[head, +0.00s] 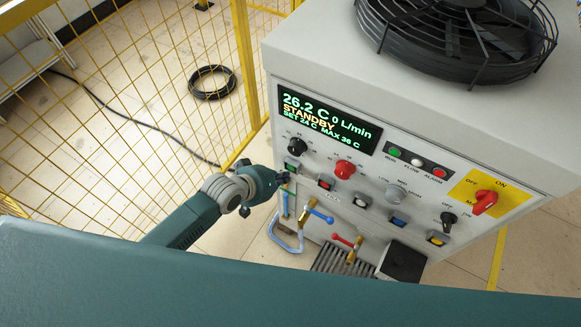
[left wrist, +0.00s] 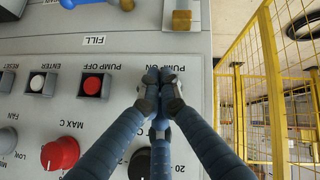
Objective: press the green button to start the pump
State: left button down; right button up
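The green pump button (head: 292,163) sits below the display at the left of the grey panel in the head view. In the left wrist view it is hidden behind my fingertips, under the upside-down PUMP ON label (left wrist: 155,55). My left gripper (head: 285,178) is at the panel's left edge, just below the button; its fingers are closed together with nothing between them. In the left wrist view the gripper (left wrist: 160,76) covers the button's place; I cannot tell whether it touches. The display (head: 325,120) reads STANDBY and 0 L/min. My right gripper is not in view.
A red PUMP OFF button (left wrist: 92,86) is next to my fingers. A black knob (head: 297,147) and red knob (head: 344,169) stick out nearby. Valves and a blue hose loop (head: 285,241) hang below. A yellow mesh fence (head: 130,90) stands left; a fan (head: 455,35) tops the cabinet.

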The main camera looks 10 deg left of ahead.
pick_arm(q)
jog(key=shift+w+d, duration=0.15)
jog(key=shift+w, duration=0.2)
jog(key=shift+w+d+r, duration=0.1)
jog(key=shift+w+d, duration=0.05)
jog(key=shift+w, duration=0.3)
dwell(0.9)
jog(key=shift+s+a+p, duration=0.3)
jog(key=shift+s+p, duration=0.45)
jog(key=shift+s, duration=0.05)
jog(key=s+p, duration=0.1)
jog(key=s+a+p, duration=0.1)
jog(key=s, duration=0.1)
jog(key=s+a, duration=0.1)
jog(key=shift+s+p, duration=0.35)
jog(key=shift+p, duration=0.05)
